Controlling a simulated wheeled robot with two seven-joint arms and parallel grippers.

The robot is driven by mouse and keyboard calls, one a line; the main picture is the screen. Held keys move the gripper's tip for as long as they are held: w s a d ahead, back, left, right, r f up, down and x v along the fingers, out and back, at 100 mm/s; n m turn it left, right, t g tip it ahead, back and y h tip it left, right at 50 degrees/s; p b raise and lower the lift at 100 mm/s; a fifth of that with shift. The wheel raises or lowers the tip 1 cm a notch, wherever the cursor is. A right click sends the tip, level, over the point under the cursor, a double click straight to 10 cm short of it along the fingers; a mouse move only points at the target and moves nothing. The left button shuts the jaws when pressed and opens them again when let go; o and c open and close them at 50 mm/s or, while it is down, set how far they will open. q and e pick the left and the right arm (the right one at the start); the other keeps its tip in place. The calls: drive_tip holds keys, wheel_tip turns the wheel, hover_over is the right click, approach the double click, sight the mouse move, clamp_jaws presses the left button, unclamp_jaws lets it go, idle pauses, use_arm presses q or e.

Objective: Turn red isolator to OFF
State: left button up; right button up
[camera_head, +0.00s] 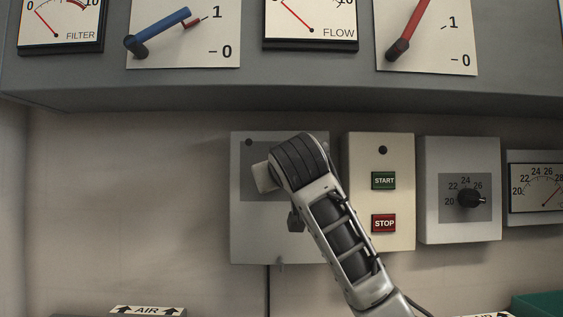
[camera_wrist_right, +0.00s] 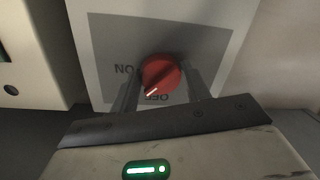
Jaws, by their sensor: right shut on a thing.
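The red isolator knob (camera_wrist_right: 163,72) sits on a grey plate (camera_wrist_right: 213,45) with ON at its left and OFF below it, the lettering upside down in the right wrist view. Its white mark points down and left, between ON and OFF, near the edge of the OFF lettering. My right gripper (camera_wrist_right: 160,82) is shut on the knob, one finger on each side. In the head view the isolator box (camera_head: 249,232) is on the wall, and my right arm hides the knob and the fingers. My left gripper is in neither view.
Beside the isolator box is a box with a green START button (camera_head: 383,180) and a red STOP button (camera_head: 384,223). Further right are a black dial (camera_head: 469,198) and a meter (camera_head: 540,190). A grey cabinet (camera_head: 190,97) with blue and red levers overhangs above.

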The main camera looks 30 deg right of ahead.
use_arm(q)
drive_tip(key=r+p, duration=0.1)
drive_tip(key=p, duration=0.1)
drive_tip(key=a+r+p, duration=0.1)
drive_tip(key=p, duration=0.2)
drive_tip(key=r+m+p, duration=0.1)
drive_tip(key=p, duration=0.1)
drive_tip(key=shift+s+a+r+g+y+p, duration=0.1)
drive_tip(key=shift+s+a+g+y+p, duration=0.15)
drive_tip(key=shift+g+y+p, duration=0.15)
use_arm(e)
drive_tip(key=n, duration=0.5)
drive_tip(key=r+n, duration=0.1)
drive_tip(key=n, duration=0.2)
drive_tip(key=shift+s+d+g+h, duration=0.1)
drive_tip(key=shift+g+h, duration=0.2)
drive_tip(key=shift+h, duration=0.1)
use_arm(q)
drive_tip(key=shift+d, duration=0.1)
use_arm(e)
drive_tip(key=shift+f, duration=0.1)
drive_tip(key=o, duration=1)
drive_tip(key=shift+c, duration=0.2)
drive_tip(key=shift+f, duration=0.1)
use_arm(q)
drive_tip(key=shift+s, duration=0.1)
